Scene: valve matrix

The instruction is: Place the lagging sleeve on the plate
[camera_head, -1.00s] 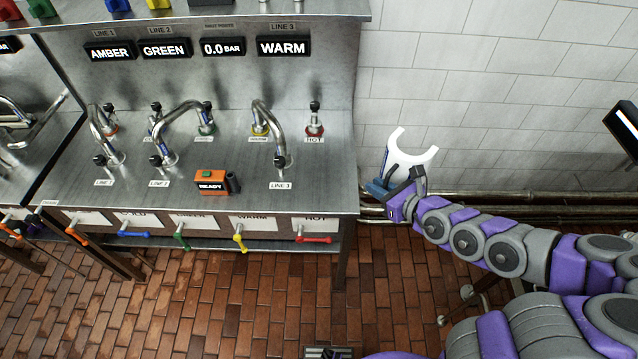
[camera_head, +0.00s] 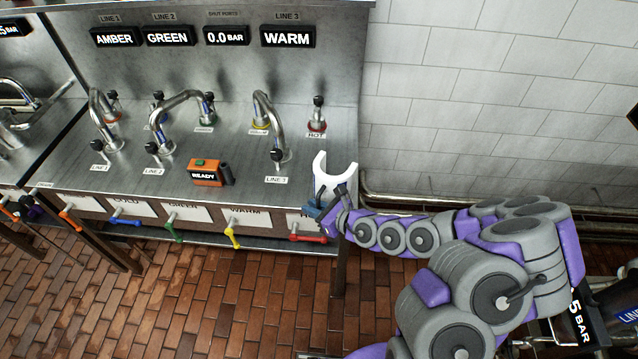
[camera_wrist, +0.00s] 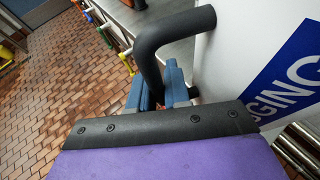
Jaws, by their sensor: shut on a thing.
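The lagging sleeve (camera_head: 335,181) is a white C-shaped piece, its opening facing up in the head view, just off the right front corner of the steel counter. My gripper (camera_head: 322,209) is shut on its dark handle. In the wrist view, the blue jaws of my gripper (camera_wrist: 163,92) close around the bent black handle (camera_wrist: 172,38). The sleeve's white wall (camera_wrist: 235,55) with a blue label stands to their right. I cannot make out a separate plate; the steel counter top (camera_head: 235,140) shows.
Line 3's curved pipe (camera_head: 271,125) and the hot fitting (camera_head: 317,115) stand on the counter near the sleeve. An orange READY box (camera_head: 205,173) sits further left. Coloured handles, including a red one (camera_head: 308,238), stick out along the front edge.

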